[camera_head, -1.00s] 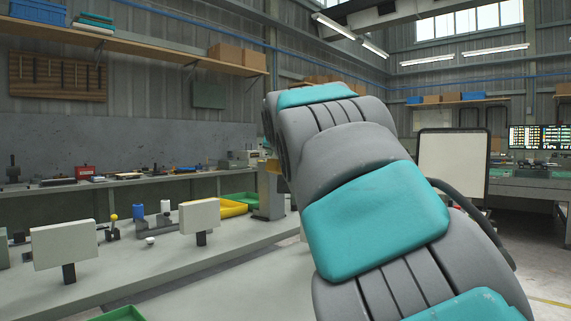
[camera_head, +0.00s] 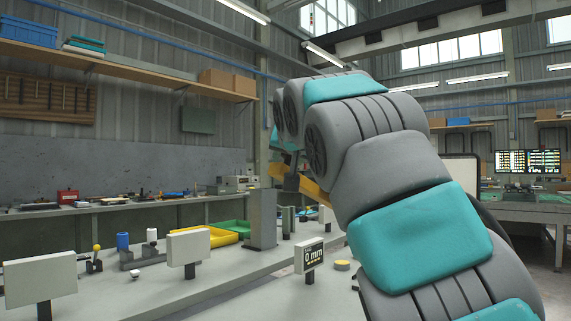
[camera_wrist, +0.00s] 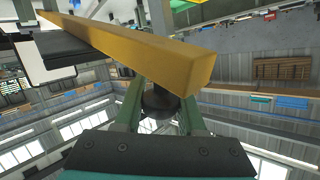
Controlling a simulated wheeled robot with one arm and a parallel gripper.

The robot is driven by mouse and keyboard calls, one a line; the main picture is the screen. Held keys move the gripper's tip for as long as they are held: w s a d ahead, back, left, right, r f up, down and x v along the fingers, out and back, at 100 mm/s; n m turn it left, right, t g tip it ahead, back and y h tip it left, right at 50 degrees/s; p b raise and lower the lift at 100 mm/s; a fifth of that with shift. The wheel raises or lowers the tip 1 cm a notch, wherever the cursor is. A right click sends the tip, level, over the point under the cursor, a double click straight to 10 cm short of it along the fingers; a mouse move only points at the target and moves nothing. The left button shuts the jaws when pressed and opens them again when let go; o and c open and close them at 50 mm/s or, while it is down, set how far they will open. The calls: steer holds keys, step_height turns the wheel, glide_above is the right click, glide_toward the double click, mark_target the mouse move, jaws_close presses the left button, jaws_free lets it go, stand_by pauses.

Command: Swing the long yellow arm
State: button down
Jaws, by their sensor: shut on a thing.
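The long yellow arm (camera_wrist: 140,50) crosses the wrist view from upper left to its square end right of centre. In the head view only parts of the yellow arm (camera_head: 316,190) show past my arm, at the top of a grey post (camera_head: 262,220). My gripper (camera_wrist: 160,98) has its two green fingers on either side of a dark rounded knob (camera_wrist: 158,125) by the yellow arm. It is shut on this knob. The yellow arm hides the fingertips in part, and how the knob joins it is not clear. In the head view my own arm hides most of the grip.
A small display (camera_head: 309,255) reading 0 mm stands on the bench in front of the post. Blank white signs (camera_head: 188,247), a yellow tray (camera_head: 212,236) and a lever with a yellow ball (camera_head: 96,252) stand to the left. The bench front is mostly clear.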

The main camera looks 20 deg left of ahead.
steer(key=c, duration=0.7)
jaws_free()
steer(key=shift+s+a+r, duration=0.3)
steer(key=shift+s+r, duration=0.1)
steer(key=shift+s, duration=0.2)
steer(key=shift+c, duration=0.2)
steer(key=shift+o, duration=1.1)
steer(key=shift+w+d+f, duration=0.1)
steer(key=shift+w+f, duration=0.05)
steer(key=shift+w+d, duration=0.1)
steer(key=shift+d, duration=0.05)
steer(key=shift+f, duration=0.1)
steer(key=shift+d, duration=0.1)
steer(key=b+v, duration=0.1)
steer(key=v, duration=0.6)
steer(key=shift+s+b, duration=0.4)
